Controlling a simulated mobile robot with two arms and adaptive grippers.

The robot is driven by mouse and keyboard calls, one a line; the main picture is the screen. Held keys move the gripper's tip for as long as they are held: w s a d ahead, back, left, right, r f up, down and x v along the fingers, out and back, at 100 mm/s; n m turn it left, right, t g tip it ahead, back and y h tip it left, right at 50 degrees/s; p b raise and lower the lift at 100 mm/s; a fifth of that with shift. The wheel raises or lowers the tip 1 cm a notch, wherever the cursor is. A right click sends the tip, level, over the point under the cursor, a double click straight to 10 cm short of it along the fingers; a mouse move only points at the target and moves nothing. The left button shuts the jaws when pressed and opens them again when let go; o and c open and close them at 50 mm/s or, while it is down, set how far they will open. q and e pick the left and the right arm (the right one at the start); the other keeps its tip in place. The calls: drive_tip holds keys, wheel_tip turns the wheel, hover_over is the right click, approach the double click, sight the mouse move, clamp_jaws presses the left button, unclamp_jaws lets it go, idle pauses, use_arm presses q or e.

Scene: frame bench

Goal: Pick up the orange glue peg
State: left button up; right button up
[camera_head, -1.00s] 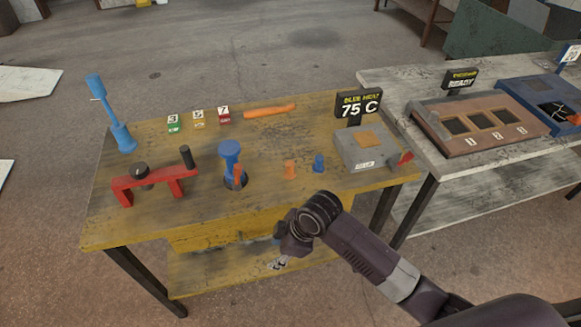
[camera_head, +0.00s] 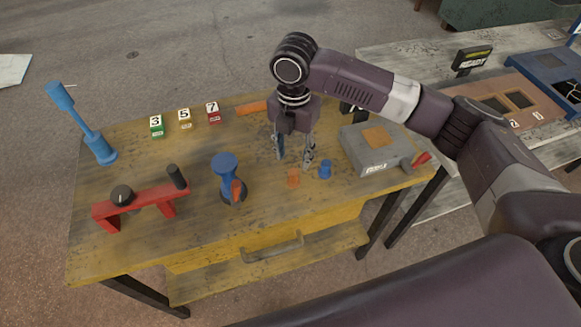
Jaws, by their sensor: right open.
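The orange glue peg (camera_head: 293,178) stands upright on the yellow bench (camera_head: 130,245), near its front edge and right of the middle. A blue peg (camera_head: 325,169) stands just right of it. My right gripper (camera_head: 294,160) hangs over the bench with its fingers pointing down, open and empty. Its fingertips are close above and behind the orange peg in the picture; I see no contact. My left gripper is not in view.
A grey heater box (camera_head: 372,152) stands right of the pegs. A blue stand with an orange part (camera_head: 226,175), a red frame (camera_head: 140,204), a tall blue post (camera_head: 85,125) and numbered blocks (camera_head: 184,118) are to the left. An orange bar (camera_head: 250,108) lies behind, partly hidden.

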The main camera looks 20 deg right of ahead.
sight(295, 172)
drive_tip(key=f+p, duration=0.1)
drive_tip(key=f, duration=0.2)
drive_tip(key=shift+s+f+p, duration=0.35)
drive_tip(key=shift+s+f, duration=0.05)
wheel_tip(295, 172, down, 3)
drive_tip(key=shift+w+d+f, duration=0.1)
drive_tip(key=shift+w+f, duration=0.05)
drive_tip(key=c, duration=0.6)
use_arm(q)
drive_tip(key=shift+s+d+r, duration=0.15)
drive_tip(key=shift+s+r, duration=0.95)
use_arm(e)
drive_tip(key=c, duration=0.4)
